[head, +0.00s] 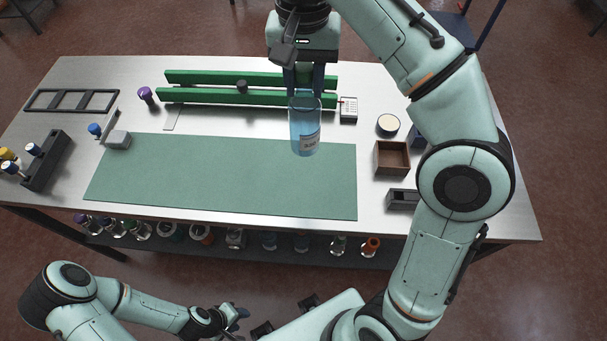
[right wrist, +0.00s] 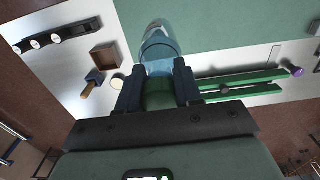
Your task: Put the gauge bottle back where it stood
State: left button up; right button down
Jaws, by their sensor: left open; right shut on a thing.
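The gauge bottle (head: 304,135) is clear blue with a pale label on its lower side. My right gripper (head: 305,82) is shut on its green cap end from above. The bottle hangs roughly upright in front of the green rails, over the back edge of the green mat; I cannot tell its exact height. In the right wrist view the bottle (right wrist: 158,48) points away between the two dark fingers, with the green part between them. My left gripper (head: 232,318) is open and empty in front of the table, low in the head view.
The green mat (head: 220,175) is otherwise clear. Two long green rails (head: 215,96) lie behind it. To the right are a small keypad (head: 349,110), a round cream lid (head: 388,124) and a brown box (head: 392,158). A dark rack (head: 45,160) holds capped vials at left.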

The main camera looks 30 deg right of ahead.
aim_at(303, 109)
jog(key=f+b, duration=0.1)
jog(key=f, duration=0.1)
jog(key=f+b, duration=0.1)
jog(key=f, duration=0.1)
jog(key=w+f+b, duration=0.1)
jog(key=f, duration=0.2)
jog(key=shift+d, duration=0.15)
jog(key=f+b, duration=0.1)
jog(key=f, duration=0.3)
jog(key=f+b, duration=0.1)
jog(key=f, duration=0.2)
jog(key=shift+s+b, duration=0.3)
jog(key=shift+b, duration=0.05)
jog(key=shift+w+f, duration=0.15)
jog(key=shift+f, duration=0.5)
notch_tip(303, 109, down, 4)
jog(key=shift+b, duration=0.75)
jog(key=c, duration=0.7)
grip_release()
pick_arm(q)
jog(key=s+f, duration=0.3)
jog(key=f, duration=0.6)
jog(key=shift+s+g, duration=0.25)
jog(key=shift+g, duration=0.15)
